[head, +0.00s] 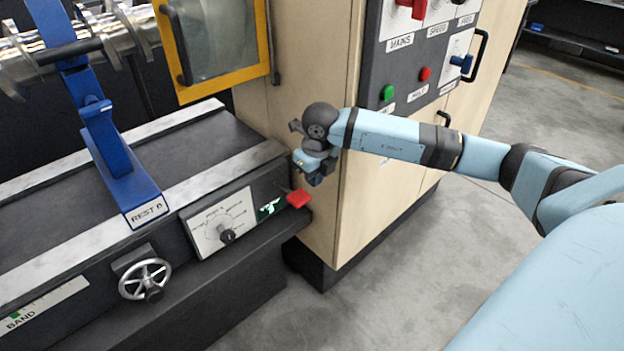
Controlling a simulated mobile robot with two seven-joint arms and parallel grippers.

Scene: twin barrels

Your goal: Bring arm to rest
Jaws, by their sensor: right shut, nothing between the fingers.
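My right arm (405,139) comes in from the right, pale blue with dark joints, and reaches across in front of a wooden cabinet. Its gripper (314,178) is shut and empty, pointing down near the cabinet's front left corner. It is just above and beside a red lever or knob (299,198) at the end of the machine bed. Whether they touch cannot be told. My left gripper is not in view.
The wooden cabinet (290,60) carries a dark panel with a green button (388,92) and a red button (425,73). The machine bed has a dial plate (218,222), a handwheel (146,279) and a blue rest (118,160). An orange-framed window (212,40) stands behind. Floor at right is clear.

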